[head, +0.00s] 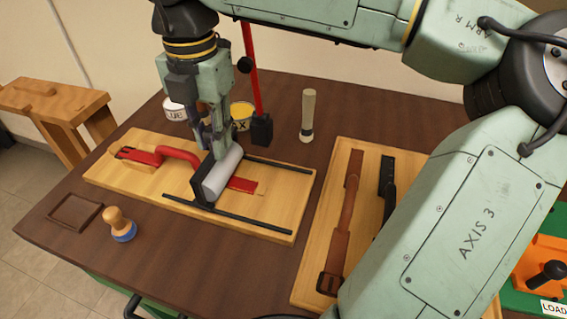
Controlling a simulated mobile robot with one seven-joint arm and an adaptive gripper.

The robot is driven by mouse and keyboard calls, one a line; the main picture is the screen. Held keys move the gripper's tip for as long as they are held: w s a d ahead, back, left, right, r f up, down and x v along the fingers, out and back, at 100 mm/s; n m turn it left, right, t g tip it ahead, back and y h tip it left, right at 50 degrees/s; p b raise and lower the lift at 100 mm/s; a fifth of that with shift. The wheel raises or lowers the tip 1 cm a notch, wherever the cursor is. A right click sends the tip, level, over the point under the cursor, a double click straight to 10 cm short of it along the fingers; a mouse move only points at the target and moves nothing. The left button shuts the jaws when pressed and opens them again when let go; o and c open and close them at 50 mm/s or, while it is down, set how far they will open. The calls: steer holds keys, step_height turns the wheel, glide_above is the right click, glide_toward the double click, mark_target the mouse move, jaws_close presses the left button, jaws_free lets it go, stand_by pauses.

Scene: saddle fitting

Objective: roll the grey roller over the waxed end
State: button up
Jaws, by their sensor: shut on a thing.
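The grey roller (225,173) is a light grey cylinder with a black frame, set slantwise above the light wooden board (135,180). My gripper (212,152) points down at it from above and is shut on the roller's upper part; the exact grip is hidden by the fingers. A flat red strip (244,185) lies on the board and sticks out to the right of the roller. The roller covers part of it, and I cannot tell whether they touch. No wax is distinguishable on the strip. A curved red piece (178,153) lies left of the roller.
Two black rails flank the strip, one far (280,166) and one near (250,222). A second board (312,255) with straps lies right.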

mark_target(197, 160)
steer(key=shift+w+a, duration=0.25)
steer(key=shift+a, duration=0.6)
steer(key=shift+w+a, duration=0.25)
steer(key=shift+a, duration=0.6)
steer(key=shift+o, duration=0.6)
steer(key=shift+o, duration=0.3)
steer(key=shift+a+r, duration=0.1)
steer(key=shift+a, duration=0.05)
steer(key=o, duration=0.7)
steer(key=shift+a, duration=0.15)
steer(key=shift+r+p, duration=0.15)
steer(key=shift+p, duration=0.2)
steer(key=r+p, duration=0.4)
steer(key=r, duration=0.1)
steer(key=shift+d+r, duration=0.2)
steer(key=shift+r, duration=0.05)
